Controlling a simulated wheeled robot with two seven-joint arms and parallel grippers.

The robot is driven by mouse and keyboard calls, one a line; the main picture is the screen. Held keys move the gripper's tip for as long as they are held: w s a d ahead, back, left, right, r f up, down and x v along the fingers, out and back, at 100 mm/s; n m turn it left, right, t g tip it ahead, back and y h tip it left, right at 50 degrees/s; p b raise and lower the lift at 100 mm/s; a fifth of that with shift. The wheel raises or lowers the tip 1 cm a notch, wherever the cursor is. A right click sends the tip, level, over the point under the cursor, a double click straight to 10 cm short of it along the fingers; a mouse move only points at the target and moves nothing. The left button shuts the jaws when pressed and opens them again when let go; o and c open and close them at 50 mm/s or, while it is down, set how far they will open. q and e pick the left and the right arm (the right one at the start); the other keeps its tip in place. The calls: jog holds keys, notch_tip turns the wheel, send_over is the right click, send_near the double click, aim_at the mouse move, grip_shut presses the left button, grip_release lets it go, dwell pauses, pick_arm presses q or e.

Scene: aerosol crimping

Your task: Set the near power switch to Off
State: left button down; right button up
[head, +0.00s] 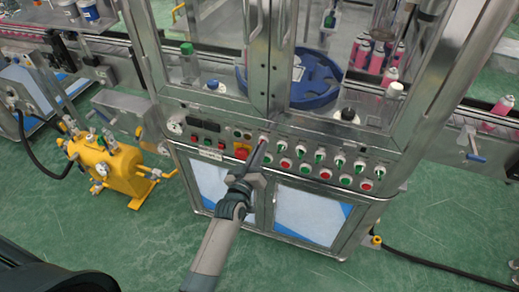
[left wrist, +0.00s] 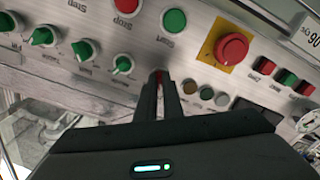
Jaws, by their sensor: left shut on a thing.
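The machine's control panel (head: 310,160) faces me below the glass doors. My left gripper (head: 258,153) reaches up to the panel from below, just right of the red emergency stop on its yellow plate (head: 242,151). In the left wrist view, the gripper (left wrist: 163,77) is shut with its fingertips at the panel face. A small red part (left wrist: 159,79) shows between the tips; this appears to be the switch held there. The fingers hide most of it, so its position and label cannot be read. My right gripper is not in view.
Green selector knobs (left wrist: 84,49) and red and green buttons sit close to the fingers. The red emergency stop (left wrist: 231,48) is also near. A yellow tank (head: 107,172) stands on the floor at left. The floor before the machine is clear.

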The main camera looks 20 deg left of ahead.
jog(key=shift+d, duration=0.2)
pick_arm(q)
jog(key=c, duration=1.9)
grip_release()
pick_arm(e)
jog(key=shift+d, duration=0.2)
pick_arm(q)
jog(key=shift+s, duration=0.15)
jog(key=s+b, duration=0.3)
jog(key=s, duration=1.4)
jog(key=shift+a+b, duration=0.3)
jog(key=shift+b, duration=0.1)
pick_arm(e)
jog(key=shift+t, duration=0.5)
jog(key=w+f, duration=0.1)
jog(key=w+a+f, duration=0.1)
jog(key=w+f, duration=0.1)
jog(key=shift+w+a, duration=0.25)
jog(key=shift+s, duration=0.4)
pick_arm(q)
jog(key=shift+f, duration=0.1)
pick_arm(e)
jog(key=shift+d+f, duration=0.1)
